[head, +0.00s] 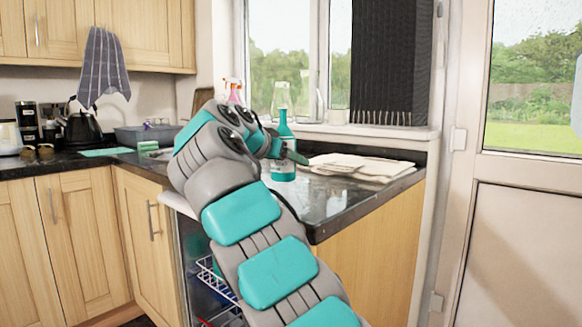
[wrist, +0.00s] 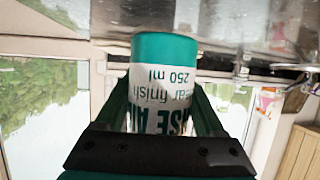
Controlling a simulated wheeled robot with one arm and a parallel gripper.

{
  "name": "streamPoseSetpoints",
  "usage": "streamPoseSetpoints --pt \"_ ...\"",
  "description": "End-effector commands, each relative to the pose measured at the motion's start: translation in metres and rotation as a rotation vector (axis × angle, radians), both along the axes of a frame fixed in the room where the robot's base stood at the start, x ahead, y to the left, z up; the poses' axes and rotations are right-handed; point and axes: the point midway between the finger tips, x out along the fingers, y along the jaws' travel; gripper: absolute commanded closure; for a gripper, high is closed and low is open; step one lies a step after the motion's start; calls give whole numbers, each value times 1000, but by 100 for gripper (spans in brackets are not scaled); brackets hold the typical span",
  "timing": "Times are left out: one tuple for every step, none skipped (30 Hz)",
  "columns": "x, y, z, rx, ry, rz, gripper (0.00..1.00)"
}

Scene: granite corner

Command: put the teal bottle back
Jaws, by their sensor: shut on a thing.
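The teal bottle (head: 284,168) is upright over the dark granite counter (head: 345,200), near the window, in the head view. My gripper (head: 290,155) is closed around its middle from the left. In the wrist view the bottle (wrist: 165,85) appears upside down, its white label with "250 ml" between the two fingers of my gripper (wrist: 164,105). Its teal base is close to the counter surface; I cannot tell whether it touches.
Folded pale cloths or papers (head: 358,166) lie right of the bottle. A pink spray bottle (head: 233,94) and a clear bottle (head: 281,98) stand by the window. A grey basin (head: 146,137) and a black kettle (head: 82,128) are at the left.

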Motion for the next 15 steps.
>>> streamPoseSetpoints --pt "6 0 3 1 -1 3 100" --pt "9 -1 2 1 -2 4 100" --pt "11 -2 2 1 -4 3 100" --pt "13 -3 2 0 -5 3 100" --pt "14 -3 2 0 -5 3 100" --pt "15 -4 1 -1 -5 2 100" --pt "16 -4 0 -1 -5 2 100" --pt "16 -4 -1 -2 -5 2 100" --pt "16 -4 -4 -2 -4 1 100" --pt "16 -5 -7 -3 -3 0 100" --pt "16 -5 -10 -3 -2 0 100" --pt "15 -5 -14 -4 0 -1 100" --pt "15 -5 -17 -4 -1 -1 100" --pt "15 -5 -20 -2 -1 -1 100" --pt "15 -5 -23 -3 -1 0 100"
